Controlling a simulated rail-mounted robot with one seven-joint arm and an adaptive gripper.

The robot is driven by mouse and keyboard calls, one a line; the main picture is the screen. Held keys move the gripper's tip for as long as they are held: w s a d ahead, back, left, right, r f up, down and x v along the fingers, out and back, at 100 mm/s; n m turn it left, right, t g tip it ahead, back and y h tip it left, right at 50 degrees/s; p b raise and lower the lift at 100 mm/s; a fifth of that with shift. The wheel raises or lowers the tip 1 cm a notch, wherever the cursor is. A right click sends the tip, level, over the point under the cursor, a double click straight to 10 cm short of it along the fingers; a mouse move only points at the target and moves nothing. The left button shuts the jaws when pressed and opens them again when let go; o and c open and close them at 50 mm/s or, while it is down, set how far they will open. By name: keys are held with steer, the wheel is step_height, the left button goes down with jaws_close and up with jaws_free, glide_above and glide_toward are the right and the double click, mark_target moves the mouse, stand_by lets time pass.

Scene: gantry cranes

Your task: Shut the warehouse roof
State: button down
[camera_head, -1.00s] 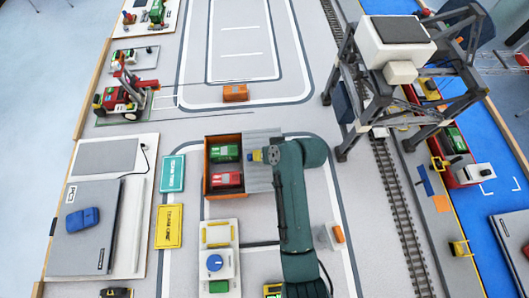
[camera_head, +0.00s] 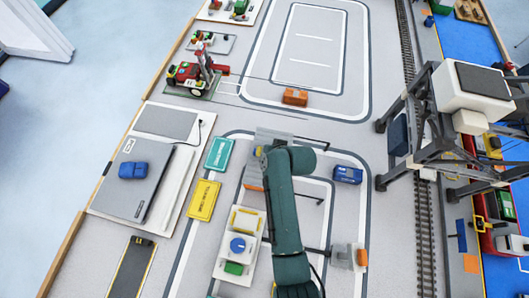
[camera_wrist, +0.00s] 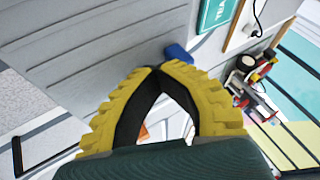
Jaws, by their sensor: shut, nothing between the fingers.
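The warehouse roof (camera_head: 275,134) is a grey ridged panel, partly hidden by my arm in the head view. It fills the upper left of the wrist view (camera_wrist: 90,55). A small blue block (camera_wrist: 178,54), perhaps its handle, shows just beyond my fingertips; I cannot tell if they touch it. No containers inside the warehouse show now; a bit of orange wall (camera_head: 252,187) is visible below the roof. My gripper (camera_wrist: 156,70) has yellow ridged fingers with tips together, empty. In the head view my gripper (camera_head: 261,151) is at the roof's left side, mostly hidden.
Teal (camera_head: 219,154) and yellow (camera_head: 203,200) signs lie left of the warehouse. A white control box with a blue knob (camera_head: 237,245) stands in front. A blue container (camera_head: 348,174) is to the right. The gantry crane (camera_head: 470,90) stands further right over the rails.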

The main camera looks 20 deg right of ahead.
steer(key=shift+s, duration=0.1)
steer(key=s+d+p, duration=0.2)
steer(key=d, duration=0.1)
steer(key=shift+s+d+r, duration=0.2)
steer(key=shift+s+d, duration=0.05)
steer(key=p+v, duration=0.2)
steer(key=v, duration=0.7)
steer(key=shift+s+r, duration=0.15)
steer(key=shift+a, duration=0.15)
